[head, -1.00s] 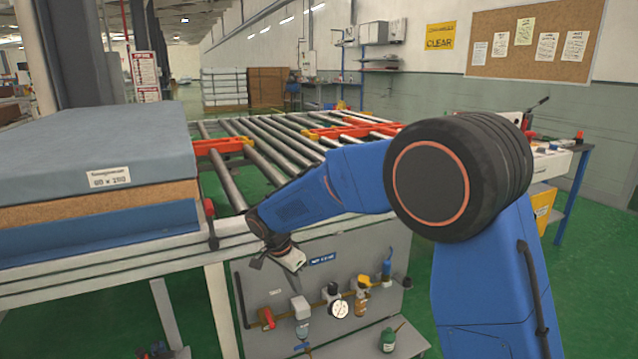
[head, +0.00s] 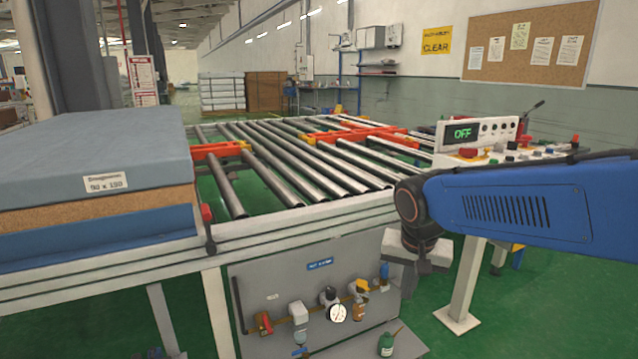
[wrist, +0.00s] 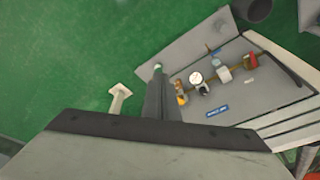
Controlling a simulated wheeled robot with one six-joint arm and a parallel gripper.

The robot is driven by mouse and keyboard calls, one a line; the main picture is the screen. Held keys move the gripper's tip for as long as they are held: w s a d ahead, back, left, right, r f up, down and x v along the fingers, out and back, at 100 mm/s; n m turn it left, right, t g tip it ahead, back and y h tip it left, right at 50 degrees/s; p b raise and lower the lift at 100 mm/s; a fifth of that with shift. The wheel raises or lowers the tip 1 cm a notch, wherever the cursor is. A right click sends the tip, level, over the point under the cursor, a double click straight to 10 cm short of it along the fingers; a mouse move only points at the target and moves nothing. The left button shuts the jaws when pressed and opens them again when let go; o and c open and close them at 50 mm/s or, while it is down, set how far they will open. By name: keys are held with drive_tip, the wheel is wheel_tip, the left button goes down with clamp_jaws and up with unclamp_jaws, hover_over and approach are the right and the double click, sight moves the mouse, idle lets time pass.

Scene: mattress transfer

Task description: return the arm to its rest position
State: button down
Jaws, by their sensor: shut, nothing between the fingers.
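My blue arm (head: 520,205) reaches in from the right edge of the head view, in front of the control panel's lower part. My gripper (head: 412,278) hangs at its end, pointing down, to the right of the grey valve panel and below the conveyor's front edge. In the wrist view the gripper's fingers (wrist: 160,95) are together and hold nothing. Green floor and the valve panel (wrist: 240,80) lie beyond them.
A blue-topped mattress stack (head: 95,150) lies at the left of the roller conveyor (head: 290,160). A control panel (head: 475,135) reading OFF stands at the right. A green oil can (head: 387,345) sits low in front. Green floor is open at the lower right.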

drive_tip(key=s+d+n, duration=0.1)
drive_tip(key=s+d, duration=0.2)
drive_tip(key=s, duration=0.3)
drive_tip(key=s+d+f+n+t, duration=0.1)
drive_tip(key=s+d, duration=0.2)
drive_tip(key=s, duration=0.3)
drive_tip(key=s+d+f+n, duration=0.1)
drive_tip(key=s+d+n, duration=0.1)
drive_tip(key=s, duration=0.5)
drive_tip(key=shift+d+f+t+y, duration=0.2)
drive_tip(key=shift+d+t+y, duration=0.15)
drive_tip(key=shift+d, duration=0.4)
